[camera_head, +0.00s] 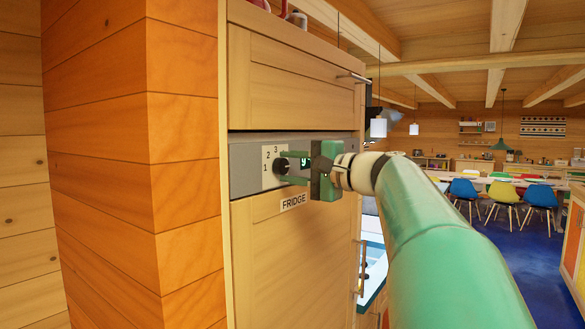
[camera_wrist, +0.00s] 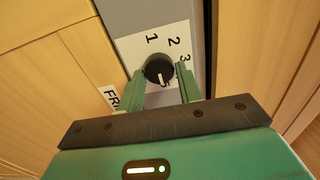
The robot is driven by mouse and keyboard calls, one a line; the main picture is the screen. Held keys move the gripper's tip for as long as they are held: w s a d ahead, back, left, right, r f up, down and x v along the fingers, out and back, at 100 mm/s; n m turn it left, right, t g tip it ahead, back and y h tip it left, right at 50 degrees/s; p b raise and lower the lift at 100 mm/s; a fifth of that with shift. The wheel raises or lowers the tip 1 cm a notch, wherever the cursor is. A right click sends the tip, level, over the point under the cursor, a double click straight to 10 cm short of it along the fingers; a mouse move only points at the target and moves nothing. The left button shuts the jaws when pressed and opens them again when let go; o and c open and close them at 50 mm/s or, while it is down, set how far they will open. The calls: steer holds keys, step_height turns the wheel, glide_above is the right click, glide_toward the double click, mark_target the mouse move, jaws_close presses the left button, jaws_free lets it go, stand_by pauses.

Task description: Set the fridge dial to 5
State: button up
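The fridge dial (camera_head: 281,166) is a round black knob on a pale number plate set in the grey strip of the fridge front. In the wrist view, the dial (camera_wrist: 157,68) has 1, 2 and 3 readable around it. A numeral like a 5 shows just below the knob, between my fingers. A short pale mark on the knob seems to point down towards it, but is too small to read surely. My gripper (camera_head: 287,168) is at the dial, its green fingers apart on either side of the knob (camera_wrist: 159,82). Narrow gaps seem to remain; contact is unclear.
A FRIDGE label (camera_head: 293,202) is below the dial. Wooden panels with metal handles lie above and below the grey strip (camera_head: 243,169). An orange log wall (camera_head: 180,165) stands close on the left. Chairs (camera_head: 500,192) and a table are far right, beyond open blue floor.

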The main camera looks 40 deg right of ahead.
steer(key=o, duration=0.3)
steer(key=shift+s, duration=0.1)
steer(key=v, duration=1.3)
steer(key=shift+s+d, duration=0.15)
steer(key=shift+s, duration=0.15)
steer(key=w+a+f+n+g, duration=0.2)
steer(key=a+f+n+g, duration=0.45)
steer(key=a+f, duration=1.2)
steer(key=s+a+f+n+g+h, duration=0.2)
steer(key=s+a+f+n+h, duration=0.1)
steer(key=f, duration=0.6)
steer(key=s+a+f+n+g+h, duration=0.2)
steer(key=s+a+f+n, duration=0.3)
steer(key=f, duration=0.5)
steer(key=shift+s+a+f+g+h, duration=0.25)
steer(key=shift+a+g+h, duration=0.2)
steer(key=shift+a, duration=0.55)
